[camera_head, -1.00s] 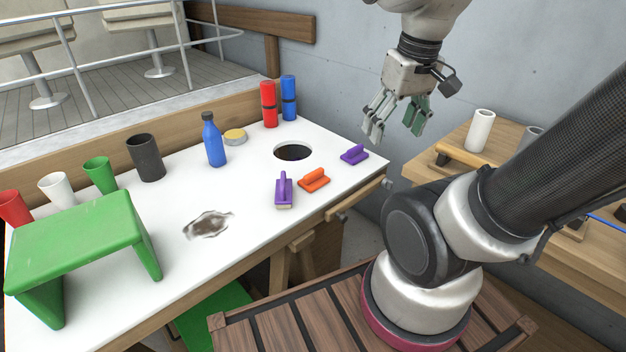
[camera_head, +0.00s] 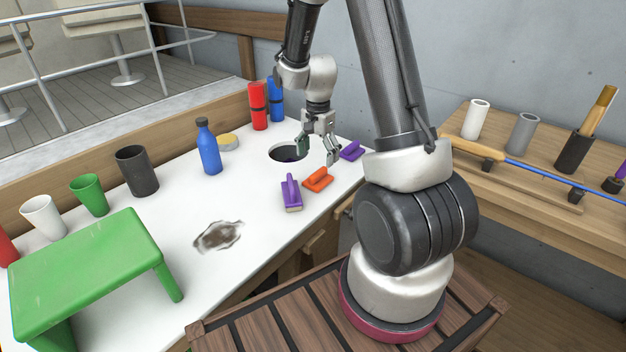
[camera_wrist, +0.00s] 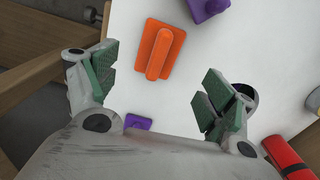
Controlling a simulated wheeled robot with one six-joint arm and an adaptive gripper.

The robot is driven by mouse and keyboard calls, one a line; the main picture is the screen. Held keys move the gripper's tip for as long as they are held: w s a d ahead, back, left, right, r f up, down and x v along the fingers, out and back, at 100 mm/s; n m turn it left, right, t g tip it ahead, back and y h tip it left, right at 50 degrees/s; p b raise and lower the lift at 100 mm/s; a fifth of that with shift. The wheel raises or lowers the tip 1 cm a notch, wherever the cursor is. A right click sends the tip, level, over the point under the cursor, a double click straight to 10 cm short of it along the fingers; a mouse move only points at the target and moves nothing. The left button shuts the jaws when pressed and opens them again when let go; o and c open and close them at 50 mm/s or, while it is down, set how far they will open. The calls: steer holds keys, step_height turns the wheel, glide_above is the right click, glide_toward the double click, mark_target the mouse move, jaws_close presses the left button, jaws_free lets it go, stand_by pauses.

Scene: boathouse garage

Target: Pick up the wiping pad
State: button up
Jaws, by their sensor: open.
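Three handled pads lie on the white table; I cannot tell for certain which is the wiping pad. A purple pad with a pale base (camera_head: 291,195) is nearest in the head view. An orange pad (camera_head: 318,179) lies just right of it, and another purple pad (camera_head: 351,150) lies farther right. My gripper (camera_head: 320,152) is open and empty, pointing down above the table by the orange pad. In the wrist view the orange pad (camera_wrist: 160,50) shows between and ahead of the open fingers (camera_wrist: 160,86). The purple pads show at the top edge (camera_wrist: 207,8) and near the palm (camera_wrist: 137,122).
A dark round hole (camera_head: 283,154) is in the table beside my gripper. A blue bottle (camera_head: 208,148), red cylinder (camera_head: 258,105) and blue cylinder (camera_head: 276,98) stand behind. A wooden bench (camera_head: 530,170) is right.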

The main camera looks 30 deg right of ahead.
mark_target(318, 171)
steer(key=shift+f, duration=0.2)
step_height(318, 171, down, 7)
steer(key=shift+s+f, duration=0.1)
steer(key=shift+f, duration=0.1)
steer(key=c, duration=1.1)
